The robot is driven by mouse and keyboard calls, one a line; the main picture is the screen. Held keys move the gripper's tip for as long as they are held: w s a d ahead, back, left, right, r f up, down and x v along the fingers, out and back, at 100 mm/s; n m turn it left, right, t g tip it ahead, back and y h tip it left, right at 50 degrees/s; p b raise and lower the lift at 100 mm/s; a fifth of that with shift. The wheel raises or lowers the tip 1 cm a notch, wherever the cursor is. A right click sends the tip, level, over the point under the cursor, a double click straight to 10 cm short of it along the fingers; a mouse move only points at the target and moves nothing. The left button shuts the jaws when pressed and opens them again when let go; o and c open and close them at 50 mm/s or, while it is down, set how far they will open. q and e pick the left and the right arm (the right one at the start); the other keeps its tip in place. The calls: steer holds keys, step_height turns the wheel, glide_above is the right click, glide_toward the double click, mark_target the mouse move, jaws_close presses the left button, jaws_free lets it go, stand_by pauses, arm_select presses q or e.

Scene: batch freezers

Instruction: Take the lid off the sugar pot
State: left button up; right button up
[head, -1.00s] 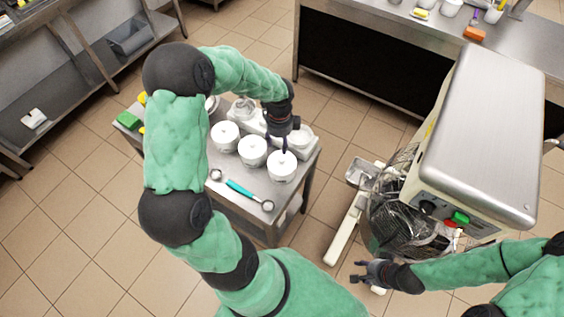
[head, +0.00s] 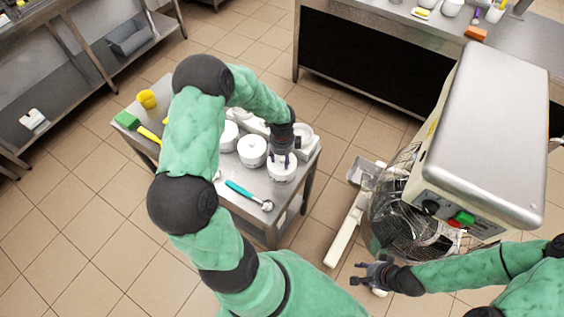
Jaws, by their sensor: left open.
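Several white lidded pots stand on the small steel table. The front right pot (head: 282,174) is under my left gripper (head: 281,160). My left gripper is open and points down, with its fingertips at the top of this pot's lid; the lid's knob is hidden by the fingers, and contact cannot be told. A middle white pot (head: 252,152) with its lid on stands to its left, and another (head: 229,137) is partly hidden behind my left arm. No label tells which pot holds sugar. My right gripper (head: 359,274) is open and empty, low beside the machine.
A teal-handled scoop (head: 240,189) lies at the front of the steel table (head: 228,199). A yellow cup (head: 147,99) and a green block (head: 127,120) are at its left end. The large machine (head: 480,140) with a wire guard (head: 395,215) stands at right.

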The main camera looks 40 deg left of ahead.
arm_select(q)
steer(key=c, duration=0.9)
steer(key=shift+r, duration=0.1)
